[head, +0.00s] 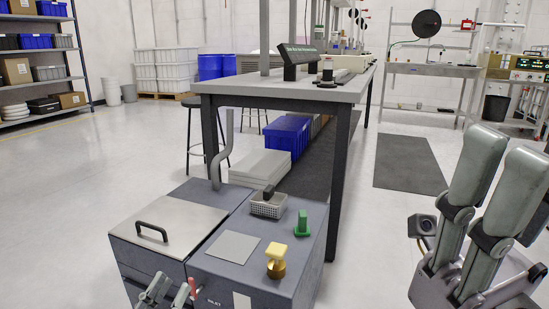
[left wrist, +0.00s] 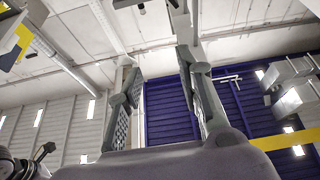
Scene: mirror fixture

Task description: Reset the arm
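Nothing is held in that gap, so the gripper is open and empty.
Open floor lies between machine and gripper.

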